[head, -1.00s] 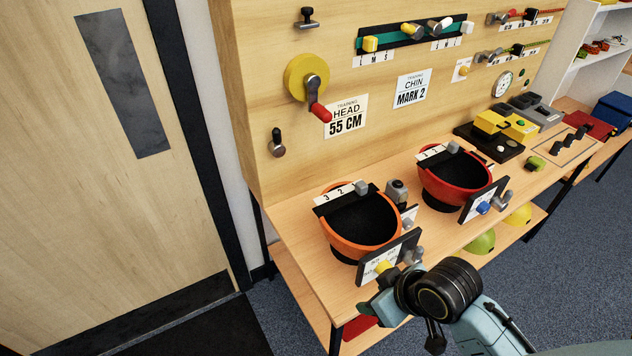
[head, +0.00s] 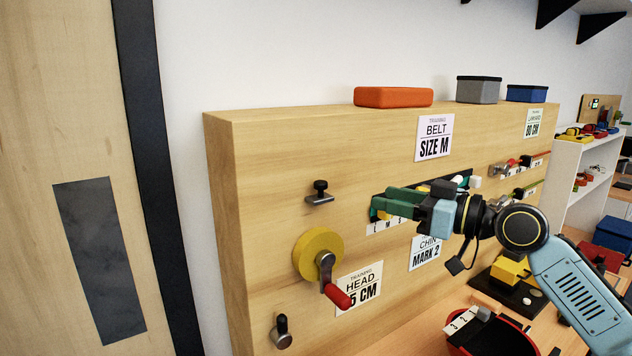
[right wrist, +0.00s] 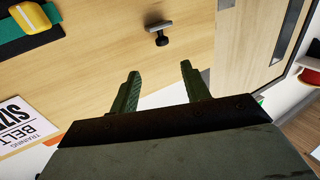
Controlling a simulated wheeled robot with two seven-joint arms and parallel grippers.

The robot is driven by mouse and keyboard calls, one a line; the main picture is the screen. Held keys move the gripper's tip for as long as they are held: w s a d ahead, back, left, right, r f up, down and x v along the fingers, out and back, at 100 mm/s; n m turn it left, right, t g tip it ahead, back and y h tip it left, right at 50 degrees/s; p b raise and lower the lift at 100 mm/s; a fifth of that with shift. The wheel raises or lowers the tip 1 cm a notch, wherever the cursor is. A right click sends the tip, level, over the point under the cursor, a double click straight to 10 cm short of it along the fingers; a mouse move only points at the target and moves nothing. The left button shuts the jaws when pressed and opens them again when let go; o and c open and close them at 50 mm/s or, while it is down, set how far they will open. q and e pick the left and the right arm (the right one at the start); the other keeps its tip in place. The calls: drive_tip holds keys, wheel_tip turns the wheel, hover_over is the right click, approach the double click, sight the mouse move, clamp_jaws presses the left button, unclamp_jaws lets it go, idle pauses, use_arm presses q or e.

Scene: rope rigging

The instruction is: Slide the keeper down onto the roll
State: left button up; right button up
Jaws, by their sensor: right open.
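A small grey metal piece with a black knob (head: 319,192), which looks like the keeper, sits on the upright wooden panel. It is above a yellow wheel (head: 319,254) with a grey crank and red handle, which may be the roll. My right gripper (head: 380,207) is open and empty in front of the panel, right of the knob piece and apart from it. In the right wrist view the knob piece (right wrist: 160,33) shows ahead of the two open green fingers (right wrist: 160,71), touching neither. My left gripper is not in view.
A dark strip with a green band and yellow slider (right wrist: 36,15) is on the panel beside the gripper. A second black knob (head: 282,329) is below the wheel. An orange box (head: 393,97) lies on the panel's top. The door (head: 60,120) is left.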

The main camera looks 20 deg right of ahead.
sight(326, 183)
drive_tip(key=p+x, duration=0.4)
drive_tip(key=x, duration=0.7)
drive_tip(key=shift+w+a+r+p, duration=0.2)
drive_tip(key=shift+a+p, duration=0.1)
drive_tip(key=shift+a, duration=0.05)
drive_tip(key=shift+w+a, duration=0.15)
drive_tip(key=shift+w, duration=0.1)
drive_tip(key=shift+w+a, duration=0.1)
drive_tip(key=shift+f, duration=0.1)
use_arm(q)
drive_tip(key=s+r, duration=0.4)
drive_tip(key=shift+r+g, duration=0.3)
use_arm(e)
clamp_jaws()
